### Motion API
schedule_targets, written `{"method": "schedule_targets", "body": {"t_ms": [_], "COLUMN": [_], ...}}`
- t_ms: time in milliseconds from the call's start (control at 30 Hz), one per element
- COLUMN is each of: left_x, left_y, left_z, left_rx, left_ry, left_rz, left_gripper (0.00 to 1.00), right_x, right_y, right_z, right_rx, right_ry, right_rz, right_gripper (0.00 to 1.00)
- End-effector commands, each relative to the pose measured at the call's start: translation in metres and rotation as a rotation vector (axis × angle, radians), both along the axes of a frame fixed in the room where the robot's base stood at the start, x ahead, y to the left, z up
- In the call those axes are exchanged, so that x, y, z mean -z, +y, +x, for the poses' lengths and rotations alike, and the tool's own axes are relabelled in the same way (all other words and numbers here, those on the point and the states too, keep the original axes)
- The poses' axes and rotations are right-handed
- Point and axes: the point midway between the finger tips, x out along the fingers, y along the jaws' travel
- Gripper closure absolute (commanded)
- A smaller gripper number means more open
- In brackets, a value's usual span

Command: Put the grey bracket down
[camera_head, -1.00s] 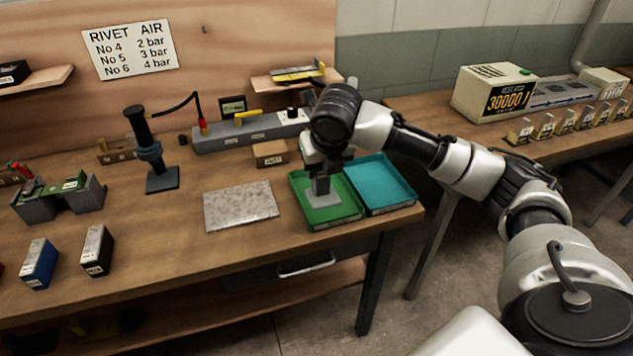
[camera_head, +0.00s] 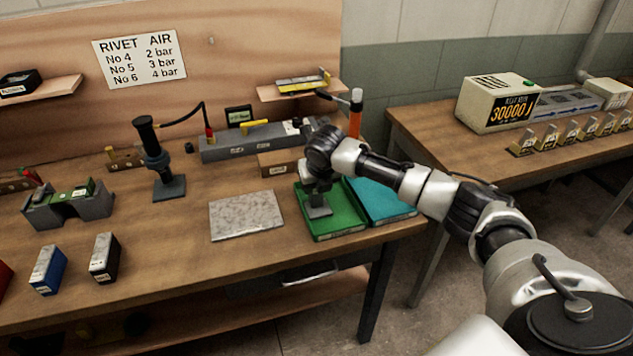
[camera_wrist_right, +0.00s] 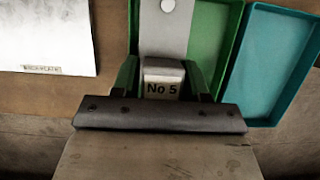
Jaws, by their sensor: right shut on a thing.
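The grey bracket (camera_head: 318,211) is at the green tray (camera_head: 350,232) on the workbench, within the tray's outline. I cannot tell whether it touches the tray floor. My right gripper (camera_head: 318,190) points down over the tray, shut on the bracket's upright part. In the right wrist view the bracket's flat plate (camera_wrist_right: 165,28) with a round hole extends past the gripper (camera_wrist_right: 164,80). A "No 5" label shows between the fingers. My left gripper is not in view.
A teal tray (camera_head: 384,207) adjoins the green tray on the right. A speckled plate (camera_head: 246,215) lies to the left, and a cardboard box (camera_head: 277,164) stands behind. Bare bench lies in front of the trays.

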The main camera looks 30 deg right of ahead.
Motion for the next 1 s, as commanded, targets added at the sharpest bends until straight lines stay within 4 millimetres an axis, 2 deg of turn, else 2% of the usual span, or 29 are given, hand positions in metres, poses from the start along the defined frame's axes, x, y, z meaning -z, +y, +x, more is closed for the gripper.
{"method": "schedule_targets", "body": {"t_ms": [333,367,500,800,1000], "left_x": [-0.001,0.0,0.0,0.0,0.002], "left_y": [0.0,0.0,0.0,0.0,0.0], "left_z": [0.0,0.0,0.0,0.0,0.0], "left_rx": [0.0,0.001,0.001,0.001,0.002], "left_ry": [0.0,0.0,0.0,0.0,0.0], "left_rz": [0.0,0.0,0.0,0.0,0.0], "left_gripper": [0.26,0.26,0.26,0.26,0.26], "right_x": [0.002,0.003,0.003,0.001,-0.023], "right_y": [0.0,0.0,0.0,0.0,0.002], "right_z": [0.0,0.0,0.0,0.0,-0.009], "right_rx": [0.001,0.0,0.0,0.0,-0.002], "right_ry": [-0.001,0.001,0.001,-0.001,-0.004], "right_rz": [0.001,0.0,0.0,0.001,0.0], "right_gripper": [1.0,0.51,0.31,0.31,0.31]}}
